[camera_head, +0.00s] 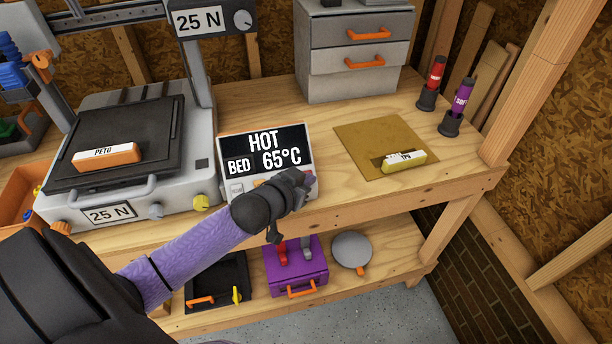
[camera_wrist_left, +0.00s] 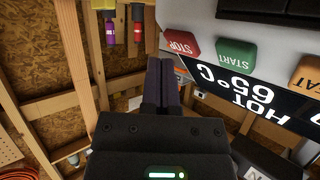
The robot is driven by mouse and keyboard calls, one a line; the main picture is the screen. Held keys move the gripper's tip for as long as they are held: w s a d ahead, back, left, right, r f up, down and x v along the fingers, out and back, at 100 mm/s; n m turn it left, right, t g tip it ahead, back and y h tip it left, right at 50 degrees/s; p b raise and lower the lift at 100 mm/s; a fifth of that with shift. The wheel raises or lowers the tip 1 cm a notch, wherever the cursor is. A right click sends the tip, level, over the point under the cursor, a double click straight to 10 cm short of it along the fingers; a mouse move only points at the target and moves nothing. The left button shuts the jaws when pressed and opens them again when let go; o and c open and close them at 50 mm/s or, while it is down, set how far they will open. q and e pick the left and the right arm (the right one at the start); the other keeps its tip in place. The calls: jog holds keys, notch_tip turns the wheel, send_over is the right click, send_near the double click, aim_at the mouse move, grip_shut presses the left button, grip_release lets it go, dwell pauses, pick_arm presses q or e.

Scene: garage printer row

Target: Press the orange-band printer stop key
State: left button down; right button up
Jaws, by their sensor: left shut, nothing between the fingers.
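The printer (camera_head: 130,185) stands at the left of the bench, with a grey control box beside it whose screen (camera_head: 266,152) reads HOT BED 65°C. In the left wrist view the box appears upside down, with a red STOP key (camera_wrist_left: 182,43), a green START key (camera_wrist_left: 236,53) and an orange key (camera_wrist_left: 306,74) cut off by the frame edge. My left gripper (camera_head: 304,180) is shut and empty at the box's lower right front, hiding the STOP key in the head view. Its fingers (camera_wrist_left: 160,68) point beside the STOP key; contact cannot be told. My right gripper is out of view.
An orange-banded PETG block (camera_head: 108,155) lies on the printer's black bed. A brown mat (camera_head: 365,135) with a yellow block (camera_head: 404,160) lies to the right. Red (camera_head: 435,72) and purple (camera_head: 462,92) tools stand beyond. A purple box (camera_head: 296,268) sits on the lower shelf.

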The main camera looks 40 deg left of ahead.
pick_arm(q)
jog(key=shift+w+a+f, duration=0.1)
jog(key=shift+w+a+f, duration=0.1)
jog(key=shift+a+f, duration=0.05)
jog(key=shift+f, duration=0.05)
jog(key=shift+w+a+f+b, duration=0.15)
jog(key=shift+a+f+b, duration=0.05)
jog(key=shift+f+b, duration=0.1)
dwell(0.9)
jog(key=shift+s+d+r+p, duration=0.4)
jog(key=shift+r+p, duration=0.2)
jog(key=shift+p, duration=0.45)
jog(key=s+d+r+p, duration=0.1)
jog(key=p, duration=0.1)
jog(key=s+d+r+p, duration=0.1)
jog(key=r+p, duration=0.1)
jog(key=p, duration=0.1)
jog(key=shift+s+d+r, duration=0.1)
jog(key=shift+d+r, duration=0.15)
jog(key=shift+d, duration=0.1)
